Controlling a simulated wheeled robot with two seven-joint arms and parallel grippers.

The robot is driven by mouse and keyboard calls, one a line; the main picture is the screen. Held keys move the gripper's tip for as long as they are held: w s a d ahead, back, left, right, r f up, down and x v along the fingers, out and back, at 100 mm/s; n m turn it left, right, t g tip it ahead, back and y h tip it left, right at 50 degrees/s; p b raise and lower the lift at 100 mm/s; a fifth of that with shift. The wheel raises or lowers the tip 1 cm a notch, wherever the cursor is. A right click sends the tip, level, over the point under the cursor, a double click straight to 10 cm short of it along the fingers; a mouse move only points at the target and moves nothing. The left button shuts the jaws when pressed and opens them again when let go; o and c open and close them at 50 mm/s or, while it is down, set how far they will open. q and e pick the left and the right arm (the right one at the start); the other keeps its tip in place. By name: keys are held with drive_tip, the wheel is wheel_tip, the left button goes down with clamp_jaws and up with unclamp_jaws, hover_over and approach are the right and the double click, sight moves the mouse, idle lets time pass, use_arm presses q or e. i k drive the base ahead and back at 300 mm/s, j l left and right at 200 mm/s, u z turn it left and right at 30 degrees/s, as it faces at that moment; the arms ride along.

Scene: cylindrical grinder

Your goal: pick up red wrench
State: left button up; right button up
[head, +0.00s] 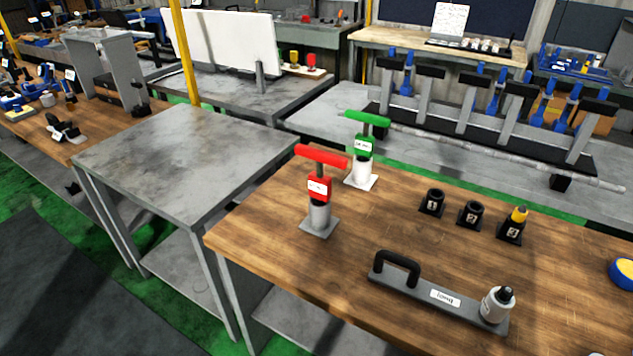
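The red wrench (319,187) has a red T-shaped handle and a red body with a white label. It stands upright in a grey holder (319,226) with a square base, near the left end of the wooden table. A green wrench (364,146) of the same shape stands upright in a white holder just behind it and to the right. Neither of my grippers shows in the head view.
The wooden table (270,246) also bears a grey bar with a black handle (430,292), a small bottle (497,304), black numbered holders (472,214) and a blue-and-yellow roll (622,272). A bare metal table (190,160) stands to the left.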

sight(319, 185)
drive_tip(key=z, duration=1.3)
drive_tip(key=u, duration=1.3)
drive_tip(key=i+j+u, duration=0.45)
drive_tip(key=j+u, duration=0.2)
